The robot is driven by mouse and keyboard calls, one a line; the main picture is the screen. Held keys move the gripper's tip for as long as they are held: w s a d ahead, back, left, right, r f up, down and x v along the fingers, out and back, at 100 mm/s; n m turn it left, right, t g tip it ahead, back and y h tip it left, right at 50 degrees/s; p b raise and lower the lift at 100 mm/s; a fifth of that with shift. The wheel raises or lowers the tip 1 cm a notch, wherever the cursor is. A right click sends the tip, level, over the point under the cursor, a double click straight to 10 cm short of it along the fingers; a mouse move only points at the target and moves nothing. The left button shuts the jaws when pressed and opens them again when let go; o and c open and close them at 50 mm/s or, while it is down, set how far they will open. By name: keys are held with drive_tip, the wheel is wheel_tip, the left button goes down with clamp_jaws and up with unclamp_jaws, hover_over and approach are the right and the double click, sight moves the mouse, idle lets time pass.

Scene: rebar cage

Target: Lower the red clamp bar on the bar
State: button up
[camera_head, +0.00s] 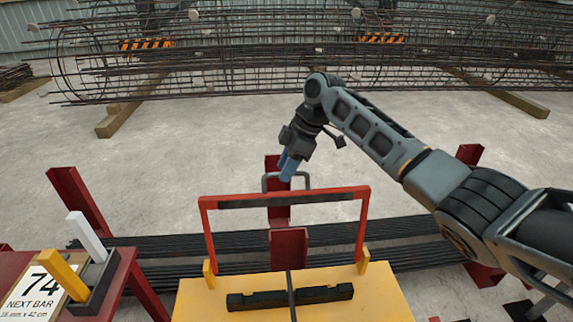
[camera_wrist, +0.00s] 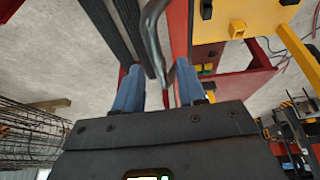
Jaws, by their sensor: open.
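The red clamp bar (camera_head: 285,197) stands raised as an upright frame over the yellow table (camera_head: 240,310), with its feet at two yellow brackets. A dark strip runs along its top beam, and a grey loop handle (camera_head: 265,183) rises from it. A thin dark bar (camera_head: 291,290) crosses a black notched block (camera_head: 325,294) on the table. My gripper (camera_head: 287,178) has blue fingers and is at the handle. In the wrist view my gripper (camera_wrist: 160,85) is open, with the grey handle (camera_wrist: 151,35) reaching between its fingers. I cannot tell whether they touch.
A red side table (camera_head: 120,275) at left holds a "74 NEXT BAR" sign (camera_head: 38,292) and a holder with white and yellow pieces. Long dark bars (camera_head: 180,246) lie behind the yellow table on red supports. A large rebar cage (camera_head: 270,60) fills the back. Bare floor lies between.

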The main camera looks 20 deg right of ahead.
drive_tip(key=shift+c, duration=0.2)
clamp_jaws()
idle(0.4)
